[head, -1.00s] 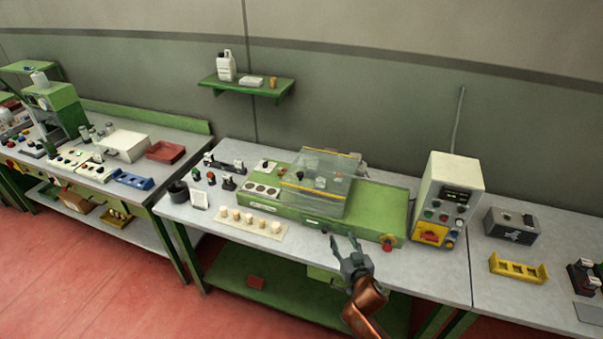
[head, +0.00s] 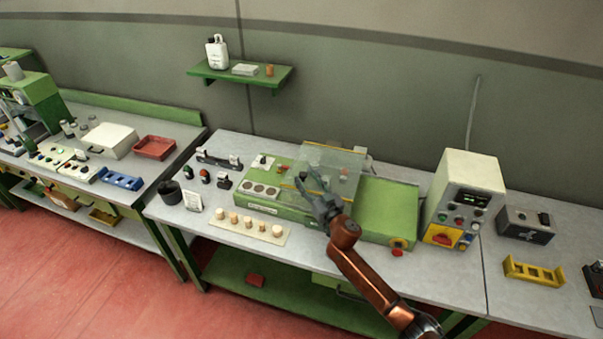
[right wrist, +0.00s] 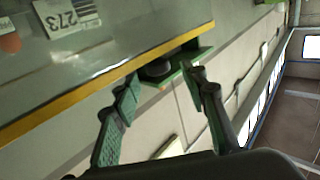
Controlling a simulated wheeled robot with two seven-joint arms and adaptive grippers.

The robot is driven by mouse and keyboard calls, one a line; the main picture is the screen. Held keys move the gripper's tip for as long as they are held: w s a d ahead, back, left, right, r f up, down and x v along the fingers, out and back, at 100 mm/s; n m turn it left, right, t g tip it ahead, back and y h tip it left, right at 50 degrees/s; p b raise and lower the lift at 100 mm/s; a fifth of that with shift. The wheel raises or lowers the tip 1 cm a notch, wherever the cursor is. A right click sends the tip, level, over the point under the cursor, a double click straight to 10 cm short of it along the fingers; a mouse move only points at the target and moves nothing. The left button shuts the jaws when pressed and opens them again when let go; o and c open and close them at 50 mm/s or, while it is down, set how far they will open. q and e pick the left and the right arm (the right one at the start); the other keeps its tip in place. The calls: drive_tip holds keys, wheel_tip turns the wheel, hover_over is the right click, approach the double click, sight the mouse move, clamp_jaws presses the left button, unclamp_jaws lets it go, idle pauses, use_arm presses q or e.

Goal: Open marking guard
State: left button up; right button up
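The marking guard (head: 338,162) is a clear cover with yellow edge strips on the green marking machine (head: 388,208). It looks lowered over the machine's middle. My right gripper (head: 312,184) is at the guard's front, hiding part of its front edge. In the right wrist view, the guard's clear panel (right wrist: 75,75) and yellow edge run across the upper left. My left gripper is not in view.
A control box (head: 462,200) stands right of the machine, with a red button (head: 397,250) at the machine's front right. A dark cup (head: 169,192) stands left. A green shelf (head: 240,78) hangs above.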

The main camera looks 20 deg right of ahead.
sight(305, 176)
drive_tip(key=w, duration=0.3)
drive_tip(key=shift+w+a+f, duration=0.15)
drive_tip(key=shift+w+a, duration=0.1)
drive_tip(key=shift+w, duration=0.05)
drive_tip(key=shift+w+a, duration=0.1)
drive_tip(key=shift+w, duration=0.15)
drive_tip(key=c, duration=0.7)
clamp_jaws()
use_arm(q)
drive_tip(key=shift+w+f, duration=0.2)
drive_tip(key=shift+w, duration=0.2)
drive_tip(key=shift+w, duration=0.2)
